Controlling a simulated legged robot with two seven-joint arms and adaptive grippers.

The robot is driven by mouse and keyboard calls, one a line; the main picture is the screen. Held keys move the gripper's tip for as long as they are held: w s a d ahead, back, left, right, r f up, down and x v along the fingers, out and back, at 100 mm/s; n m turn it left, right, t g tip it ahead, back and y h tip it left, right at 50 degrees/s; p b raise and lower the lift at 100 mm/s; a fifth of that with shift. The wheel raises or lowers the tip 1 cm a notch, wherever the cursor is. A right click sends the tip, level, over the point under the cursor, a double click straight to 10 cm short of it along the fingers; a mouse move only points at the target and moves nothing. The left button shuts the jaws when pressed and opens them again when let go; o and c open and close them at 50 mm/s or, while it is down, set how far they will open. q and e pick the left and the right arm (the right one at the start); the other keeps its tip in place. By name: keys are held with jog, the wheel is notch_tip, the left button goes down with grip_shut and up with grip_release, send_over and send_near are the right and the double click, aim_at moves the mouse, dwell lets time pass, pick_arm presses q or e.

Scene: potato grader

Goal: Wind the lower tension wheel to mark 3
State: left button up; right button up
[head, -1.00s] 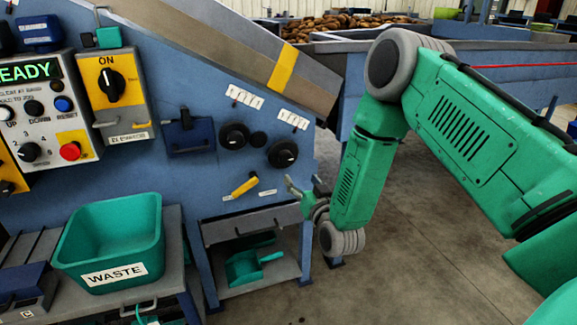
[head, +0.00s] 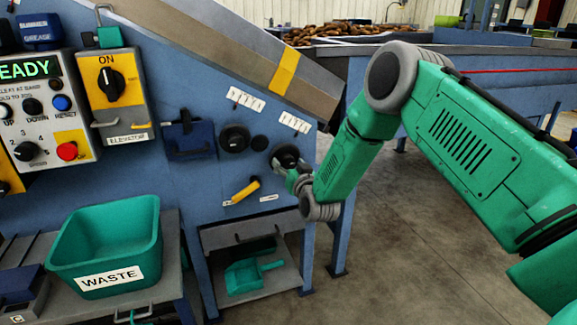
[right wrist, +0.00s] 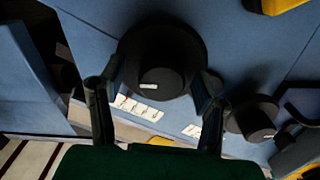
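The lower tension wheel (head: 286,153), a black round knob, sits at the right on the sloping blue panel. It also shows in the right wrist view (right wrist: 165,60), with a pale mark on its hub. My right gripper (head: 284,174) is at this wheel, partly covering its lower side. In the right wrist view my right gripper (right wrist: 158,85) is open, one finger on each side of the wheel; I cannot tell whether they touch it. White scale plates (head: 294,123) lie above the wheel, their marks too small to read. My left gripper is not in view.
A yellow lever (head: 245,191) is just below left of my gripper. A teal waste bin (head: 110,245) stands lower left. Open floor lies at the right.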

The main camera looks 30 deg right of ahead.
jog(key=c, duration=1.1)
jog(key=shift+o, duration=0.2)
jog(key=shift+m, duration=0.4)
